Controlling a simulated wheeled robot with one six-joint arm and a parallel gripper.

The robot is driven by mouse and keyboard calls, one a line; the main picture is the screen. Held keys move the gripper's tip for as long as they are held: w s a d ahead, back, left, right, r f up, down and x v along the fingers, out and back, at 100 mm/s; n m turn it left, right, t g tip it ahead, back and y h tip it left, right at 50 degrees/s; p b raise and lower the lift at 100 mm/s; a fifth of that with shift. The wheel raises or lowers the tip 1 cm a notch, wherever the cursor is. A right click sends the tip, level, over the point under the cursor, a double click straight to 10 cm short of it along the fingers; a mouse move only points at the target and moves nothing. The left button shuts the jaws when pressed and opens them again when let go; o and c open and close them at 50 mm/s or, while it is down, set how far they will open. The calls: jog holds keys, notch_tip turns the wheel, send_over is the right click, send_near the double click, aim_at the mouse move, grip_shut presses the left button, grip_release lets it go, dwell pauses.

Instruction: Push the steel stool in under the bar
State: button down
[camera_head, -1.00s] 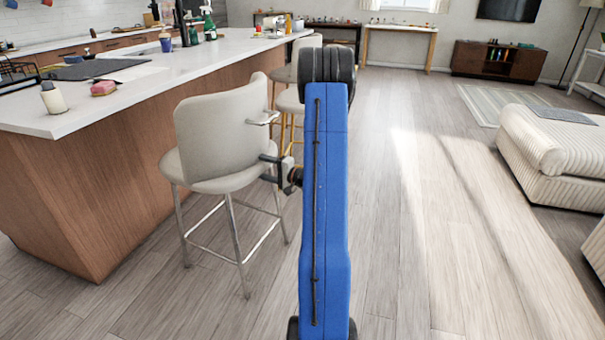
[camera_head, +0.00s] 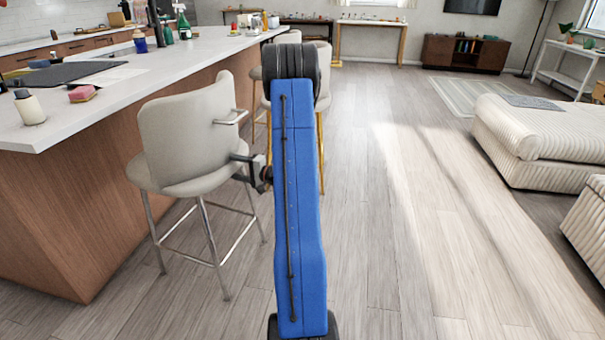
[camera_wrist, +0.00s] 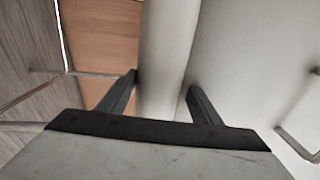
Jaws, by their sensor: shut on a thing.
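The steel stool (camera_head: 188,135) has a cream padded back and seat, thin steel legs and a small steel handle on its back. It stands upright on the floor beside the wood-panelled bar (camera_head: 90,205), its back towards the room. My gripper (camera_head: 242,163) is at the right side of the stool, low on the back near the seat. In the wrist view my gripper (camera_wrist: 162,84) has its two dark fingers on either side of a pale edge of the stool (camera_wrist: 163,60). The fingertips are partly hidden against it.
More stools with yellow legs (camera_head: 320,150) stand farther along the bar, partly behind my blue arm. Striped seating (camera_head: 525,140) is at the right. The floor between is clear.

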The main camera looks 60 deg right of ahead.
jog(key=shift+a+f, duration=0.1)
dwell(0.4)
jog(key=c, duration=0.6)
grip_release()
jog(key=shift+o, duration=0.2)
jog(key=shift+s+d, duration=0.2)
jog(key=shift+s, duration=0.1)
jog(key=v, duration=1.1)
jog(key=shift+s, duration=0.2)
jog(key=shift+d, duration=0.1)
